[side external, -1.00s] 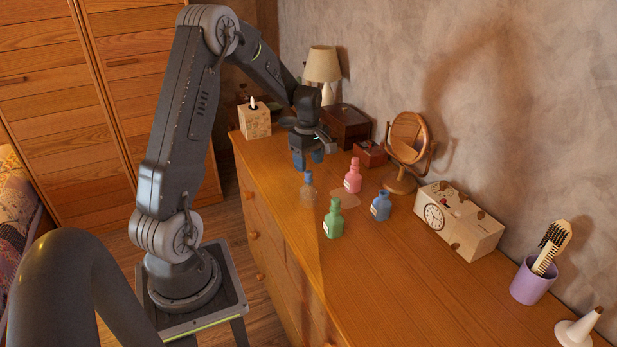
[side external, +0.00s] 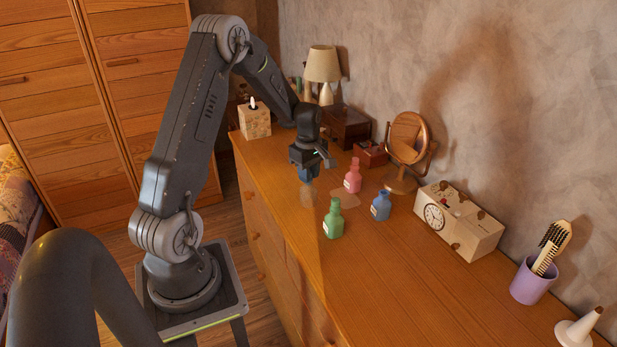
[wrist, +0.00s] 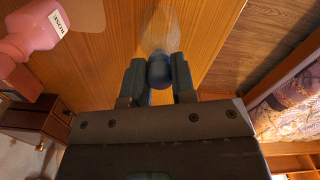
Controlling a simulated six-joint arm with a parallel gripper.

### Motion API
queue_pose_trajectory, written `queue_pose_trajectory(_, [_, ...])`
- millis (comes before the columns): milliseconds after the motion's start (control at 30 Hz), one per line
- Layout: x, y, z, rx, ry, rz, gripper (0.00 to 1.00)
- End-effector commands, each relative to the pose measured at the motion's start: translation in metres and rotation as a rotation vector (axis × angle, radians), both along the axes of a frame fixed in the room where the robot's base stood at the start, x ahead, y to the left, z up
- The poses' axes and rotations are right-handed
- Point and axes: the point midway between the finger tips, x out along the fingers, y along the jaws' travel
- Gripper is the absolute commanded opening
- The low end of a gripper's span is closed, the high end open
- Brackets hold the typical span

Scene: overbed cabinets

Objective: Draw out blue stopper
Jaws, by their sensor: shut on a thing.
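The blue stopper (wrist: 160,72) is a dark round knob between my two fingers in the wrist view. In the side view my fingers hide it. A clear glass bottle (side external: 308,196) stands on the dresser directly under my gripper; it also shows faintly beyond the stopper in the wrist view (wrist: 160,30). My gripper (side external: 307,178) points down over the bottle and is shut on the stopper, with a finger on each side (wrist: 158,66). The stopper appears to be at the bottle's mouth; I cannot tell whether it is still seated in the neck.
A pink bottle (side external: 353,178), a green bottle (side external: 333,220) and a blue bottle (side external: 381,206) stand close to the right on the wooden dresser (side external: 400,290). A round mirror (side external: 408,140), a clock box (side external: 458,220) and a tissue box (side external: 254,122) stand further off.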

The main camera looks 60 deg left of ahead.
Motion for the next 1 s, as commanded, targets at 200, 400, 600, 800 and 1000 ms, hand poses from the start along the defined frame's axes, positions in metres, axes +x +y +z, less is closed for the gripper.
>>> queue_pose_trajectory(200, [0.0,0.0,0.0,0.0,0.0,0.0,0.02])
queue_pose_trajectory(400, [0.0,0.0,0.002,0.0,0.0,0.0,0.01])
queue_pose_trajectory(600, [0.001,0.001,0.017,0.002,-0.004,0.0,0.01])
queue_pose_trajectory(800, [-0.013,0.008,0.051,0.003,-0.003,0.007,0.01])
queue_pose_trajectory(1000, [-0.056,0.028,0.078,0.003,-0.003,0.007,0.01])
